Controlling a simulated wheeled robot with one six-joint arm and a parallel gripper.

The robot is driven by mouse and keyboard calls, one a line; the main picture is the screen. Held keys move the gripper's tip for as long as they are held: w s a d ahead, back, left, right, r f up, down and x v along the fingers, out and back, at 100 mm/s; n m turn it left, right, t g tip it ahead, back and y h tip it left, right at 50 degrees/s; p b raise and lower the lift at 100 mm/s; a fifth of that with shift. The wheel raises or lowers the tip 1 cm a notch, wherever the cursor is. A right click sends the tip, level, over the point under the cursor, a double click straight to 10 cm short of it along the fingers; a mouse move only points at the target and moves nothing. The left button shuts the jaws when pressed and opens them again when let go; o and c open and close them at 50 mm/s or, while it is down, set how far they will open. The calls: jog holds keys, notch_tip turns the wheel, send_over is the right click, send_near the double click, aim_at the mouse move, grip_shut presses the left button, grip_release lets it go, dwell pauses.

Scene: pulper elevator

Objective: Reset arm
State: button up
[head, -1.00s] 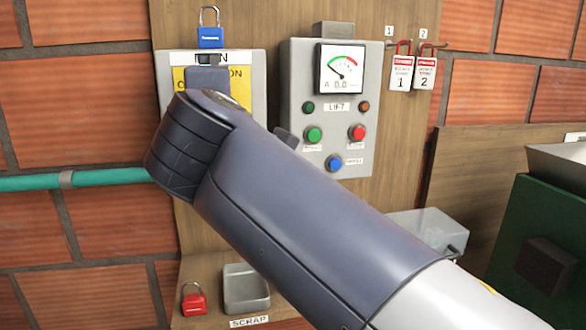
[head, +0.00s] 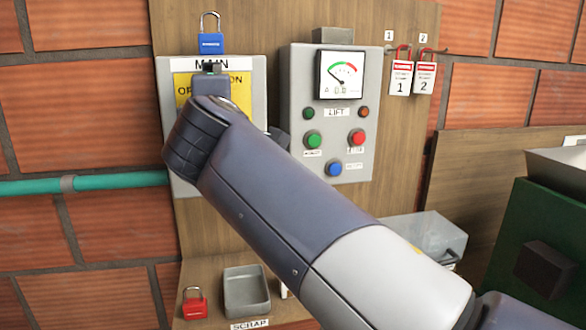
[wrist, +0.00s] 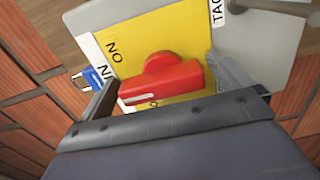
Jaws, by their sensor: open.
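My gripper (wrist: 163,75) is open in the wrist view, with one finger on each side of a red switch handle (wrist: 160,87). The handle sits on the yellow plate of the MAIN panel, and I cannot tell whether the fingers touch it. In the head view my arm crosses in front of the MAIN panel (head: 257,85) and hides the handle and most of the gripper.
A blue padlock (head: 211,38) hangs above the MAIN panel. The LIFT box (head: 295,90) with gauge and buttons stands close on the right. A red padlock (head: 195,304) and grey SCRAP tray (head: 247,297) are below.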

jog(key=shift+a+r+n+p, duration=0.1)
jog(key=shift+r+n+p, duration=0.1)
jog(key=shift+n+p, duration=0.35)
jog(key=shift+s+r+n+p, duration=0.15)
jog(key=shift+n+p, duration=0.2)
jog(key=shift+n, duration=0.2)
jog(key=n+p, duration=0.3)
jog(key=shift+n, duration=0.3)
jog(key=n+p, duration=0.5)
jog(key=shift+a, duration=0.1)
jog(key=n+p, duration=0.4)
jog(key=p, duration=0.1)
jog(key=shift+a+f+n, duration=0.1)
jog(key=shift+f+n, duration=0.1)
jog(key=shift+n, duration=0.2)
jog(key=n+p, duration=0.2)
jog(key=shift+f+p, duration=0.1)
jog(key=shift+p, duration=0.25)
jog(key=shift+s+f+n, duration=0.2)
jog(key=shift+s+n, duration=0.1)
jog(key=shift+s, duration=0.35)
jog(key=shift+r, duration=0.1)
